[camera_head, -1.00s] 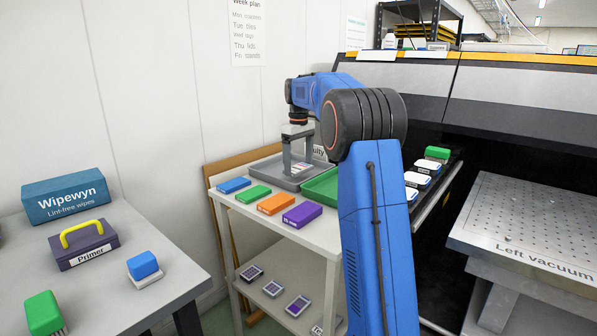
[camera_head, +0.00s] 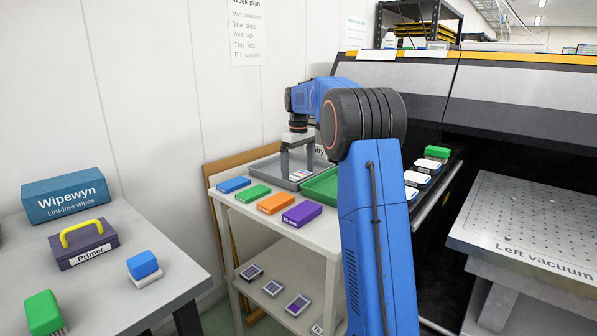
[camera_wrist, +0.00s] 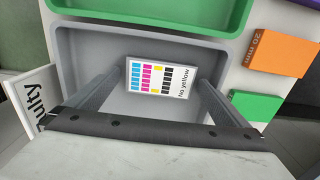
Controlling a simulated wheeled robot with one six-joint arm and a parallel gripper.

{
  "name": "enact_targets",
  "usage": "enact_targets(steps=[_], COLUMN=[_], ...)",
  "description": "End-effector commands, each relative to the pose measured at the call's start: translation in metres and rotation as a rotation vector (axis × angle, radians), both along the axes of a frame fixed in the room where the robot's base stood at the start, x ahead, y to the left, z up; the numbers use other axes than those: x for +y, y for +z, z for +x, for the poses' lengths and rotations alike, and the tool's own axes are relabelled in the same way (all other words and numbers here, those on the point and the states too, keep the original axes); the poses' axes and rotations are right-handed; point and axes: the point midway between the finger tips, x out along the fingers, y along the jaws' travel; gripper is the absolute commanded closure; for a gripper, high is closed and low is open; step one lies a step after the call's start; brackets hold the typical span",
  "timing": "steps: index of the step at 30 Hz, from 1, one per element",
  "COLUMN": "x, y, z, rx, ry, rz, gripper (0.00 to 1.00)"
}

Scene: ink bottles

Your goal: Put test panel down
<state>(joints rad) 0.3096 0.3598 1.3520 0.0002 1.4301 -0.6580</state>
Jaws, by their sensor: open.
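The test panel (camera_wrist: 157,78) is a small white card with cyan, magenta, yellow and black patches and the words "No yellow". It lies in the grey tray (camera_wrist: 85,45), flat as far as I can tell. My gripper (camera_wrist: 160,82) is open above the tray, with one finger on each side of the panel and gaps visible beside it. In the head view my gripper (camera_head: 297,174) reaches down into the grey tray (camera_head: 262,172), and the panel (camera_head: 300,175) shows small between the fingers.
A green tray (camera_head: 322,187) adjoins the grey one. Blue, green, orange and purple blocks (camera_head: 302,214) line the cart's front edge. A sign ending in "ulty" (camera_wrist: 32,95) stands beside the grey tray. Several small panels (camera_head: 272,288) lie on the lower shelf.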

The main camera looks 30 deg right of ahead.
Motion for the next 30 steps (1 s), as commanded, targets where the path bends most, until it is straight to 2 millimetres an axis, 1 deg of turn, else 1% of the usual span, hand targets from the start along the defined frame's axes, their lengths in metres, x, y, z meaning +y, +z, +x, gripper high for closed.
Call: enact_targets(steps=[5,12,18,21,24,30], x=[0.0,0.0,0.0,0.0,0.0,0.0], y=[0.021,0.068,0.1,0.111,0.117,0.12], z=[0.001,0.001,0.001,0.001,0.0,0.0], rx=[-0.004,-0.004,-0.003,-0.001,0.0,0.0], ry=[0.0,0.0,0.0,0.0,0.0,0.0], rz=[-0.001,-0.001,-0.001,-0.001,0.0,0.0], gripper=[0.0,0.0,0.0,0.0,0.0,0.0])
